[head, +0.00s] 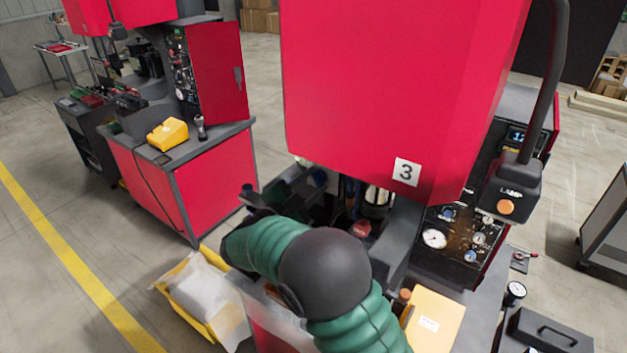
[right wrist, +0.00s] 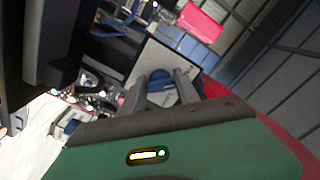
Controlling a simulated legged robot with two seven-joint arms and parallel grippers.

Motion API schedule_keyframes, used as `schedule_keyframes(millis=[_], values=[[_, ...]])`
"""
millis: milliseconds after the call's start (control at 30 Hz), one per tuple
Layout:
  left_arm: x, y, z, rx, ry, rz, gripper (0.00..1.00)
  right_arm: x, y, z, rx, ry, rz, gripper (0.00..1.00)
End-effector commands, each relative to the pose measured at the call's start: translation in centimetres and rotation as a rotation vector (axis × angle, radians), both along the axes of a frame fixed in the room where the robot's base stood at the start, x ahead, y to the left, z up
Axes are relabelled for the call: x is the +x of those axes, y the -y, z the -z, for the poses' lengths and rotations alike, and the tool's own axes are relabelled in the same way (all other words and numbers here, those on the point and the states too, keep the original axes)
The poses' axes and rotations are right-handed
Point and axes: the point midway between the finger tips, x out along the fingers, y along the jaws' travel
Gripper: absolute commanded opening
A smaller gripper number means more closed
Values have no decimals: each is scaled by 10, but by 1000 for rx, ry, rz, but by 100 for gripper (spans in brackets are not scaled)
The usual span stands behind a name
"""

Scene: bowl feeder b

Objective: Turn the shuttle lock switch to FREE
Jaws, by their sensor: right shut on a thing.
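My right gripper (right wrist: 161,80) shows in the right wrist view, its two grey fingers closed in around a small blue, knob-like part (right wrist: 160,76). This part is in front of a pale grey plate (right wrist: 153,58). I cannot read any FREE mark or tell which way the part is turned. In the head view my green and black right arm reaches left in front of the press marked 3 (head: 405,172), and its fingertips cannot be made out. The shuttle lock switch cannot be picked out by a label in either view. My left gripper is not in view.
The red hood hangs close above my right arm. A gauge panel (head: 455,235) and a lamp box (head: 510,192) stand on the right. A yellow tray with a clear bag (head: 205,295) is at lower left. Open floor lies at left, beside another red station (head: 190,180).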

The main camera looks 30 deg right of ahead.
Motion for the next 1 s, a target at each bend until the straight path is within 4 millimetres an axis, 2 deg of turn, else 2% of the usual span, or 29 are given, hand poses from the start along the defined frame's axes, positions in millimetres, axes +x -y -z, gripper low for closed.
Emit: schedule_keyframes(millis=[33, 567, 600, 733, 1000], values=[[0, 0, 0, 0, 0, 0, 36, 0, -3, 8, 7, -25, -7, 0], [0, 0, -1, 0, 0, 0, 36, -1, -2, 9, -1, -44, -5, 0], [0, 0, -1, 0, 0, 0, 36, -1, -1, 10, -1, -44, -5, 43], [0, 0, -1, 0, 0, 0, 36, -1, 0, 7, -2, -39, -3, 59], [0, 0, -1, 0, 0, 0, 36, -2, 0, 3, -6, -32, -1, 59]])
